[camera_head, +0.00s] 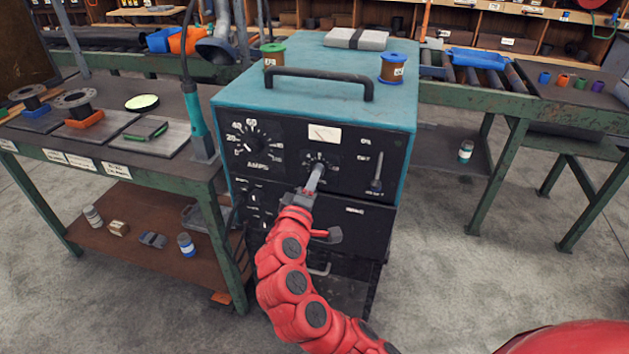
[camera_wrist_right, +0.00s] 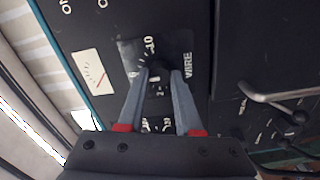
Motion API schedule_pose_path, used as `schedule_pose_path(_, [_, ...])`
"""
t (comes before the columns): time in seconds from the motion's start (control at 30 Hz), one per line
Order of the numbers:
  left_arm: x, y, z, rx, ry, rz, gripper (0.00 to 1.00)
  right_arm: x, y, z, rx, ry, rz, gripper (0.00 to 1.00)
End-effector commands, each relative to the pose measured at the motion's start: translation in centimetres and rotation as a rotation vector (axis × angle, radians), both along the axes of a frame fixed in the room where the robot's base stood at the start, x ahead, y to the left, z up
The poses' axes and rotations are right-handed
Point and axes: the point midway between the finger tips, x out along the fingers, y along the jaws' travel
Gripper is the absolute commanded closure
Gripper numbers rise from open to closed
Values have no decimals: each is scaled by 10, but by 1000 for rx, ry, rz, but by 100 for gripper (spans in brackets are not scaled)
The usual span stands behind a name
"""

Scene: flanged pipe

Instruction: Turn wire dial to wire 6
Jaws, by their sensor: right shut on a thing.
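The wire dial (camera_head: 319,164) is a small black knob on the black front panel of the teal welding machine (camera_head: 230,97), below a white meter. My right gripper (camera_head: 314,180) reaches it from below and in front. In the right wrist view, the fingers of my right gripper (camera_wrist_right: 159,84) are shut on the wire dial (camera_wrist_right: 158,73), one on each side. "WIRE" and a "10" show beside the dial there; the fingers hide part of the scale, and I cannot read which number the dial points to. My left gripper is not in view.
A larger amps dial (camera_head: 252,142) is to the left on the panel, and a lever switch (camera_head: 376,178) to the right. A black handle (camera_head: 318,76) and two spools stand on top. A workbench (camera_head: 110,165) is close at the left; open floor lies to the right.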

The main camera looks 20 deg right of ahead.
Motion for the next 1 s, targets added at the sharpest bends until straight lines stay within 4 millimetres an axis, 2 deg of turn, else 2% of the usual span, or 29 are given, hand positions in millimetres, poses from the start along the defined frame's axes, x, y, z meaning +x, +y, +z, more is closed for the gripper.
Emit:
schedule_pose_path(0.17, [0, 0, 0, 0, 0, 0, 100, 0, 0, -2, 1, 5, 0, 100])
schedule_pose_path(0.2, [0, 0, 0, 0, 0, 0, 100, 0, 0, -2, 1, 5, 0, 65])
schedule_pose_path(0.37, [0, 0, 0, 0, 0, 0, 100, 0, 0, -1, 0, 3, 0, 36])
schedule_pose_path(0.77, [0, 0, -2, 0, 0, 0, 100, -6, 5, -1, -3, 1, 1, 36])
schedule_pose_path(0.87, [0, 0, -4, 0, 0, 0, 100, -19, 15, -2, -4, 0, 6, 36])
schedule_pose_path(1.0, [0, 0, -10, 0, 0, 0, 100, -47, 34, -2, -4, 0, 8, 36])
